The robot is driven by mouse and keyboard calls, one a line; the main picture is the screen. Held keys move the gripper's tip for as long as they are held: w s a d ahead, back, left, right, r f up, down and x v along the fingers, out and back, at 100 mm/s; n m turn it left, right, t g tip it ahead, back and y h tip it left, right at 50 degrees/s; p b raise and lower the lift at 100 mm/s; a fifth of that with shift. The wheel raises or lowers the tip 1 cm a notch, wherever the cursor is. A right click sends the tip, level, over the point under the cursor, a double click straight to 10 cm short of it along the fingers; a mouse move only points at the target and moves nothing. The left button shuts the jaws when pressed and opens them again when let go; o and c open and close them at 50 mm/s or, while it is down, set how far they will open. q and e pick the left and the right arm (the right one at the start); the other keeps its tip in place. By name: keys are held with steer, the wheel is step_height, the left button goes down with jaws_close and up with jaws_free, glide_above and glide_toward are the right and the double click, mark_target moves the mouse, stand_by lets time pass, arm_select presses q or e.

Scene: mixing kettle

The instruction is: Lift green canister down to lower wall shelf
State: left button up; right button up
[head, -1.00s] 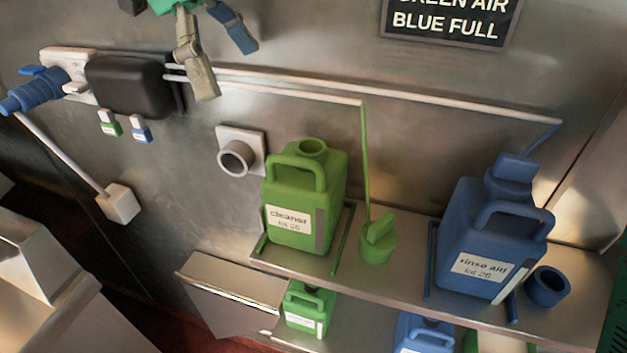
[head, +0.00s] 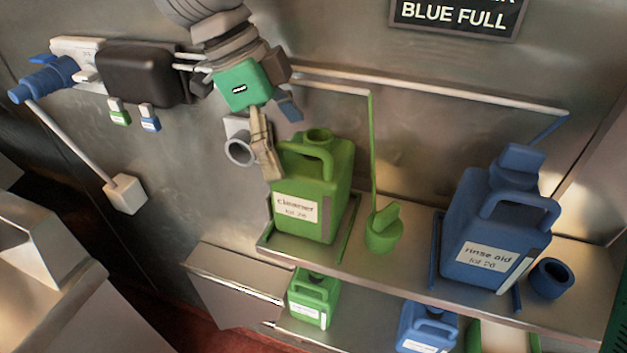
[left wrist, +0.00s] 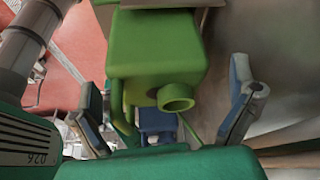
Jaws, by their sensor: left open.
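The green canister (head: 312,195), labelled "cleaner", stands upright on the upper wall shelf (head: 395,275) with its neck open. My left gripper (head: 282,146) is beside the canister's upper left, its tan finger close to or overlapping the handle. In the left wrist view, my open left gripper (left wrist: 165,95) has the green canister (left wrist: 155,50) between and beyond its fingers, with the neck and handle facing me. I cannot tell whether a finger touches it. The lower wall shelf (head: 290,328) holds a smaller green canister (head: 314,298). My right gripper is not in view.
A green cap with a thin tube (head: 383,230) stands right of the canister. A blue "rinse aid" canister (head: 492,230) and blue cup (head: 550,279) are further right. A wall pipe stub (head: 240,150) is at left. A blue canister (head: 428,328) is on the lower shelf.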

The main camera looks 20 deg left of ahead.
arm_select(q)
steer(key=shift+s+d+r, duration=0.1)
steer(key=shift+d, duration=0.05)
steer(key=c, duration=1.4)
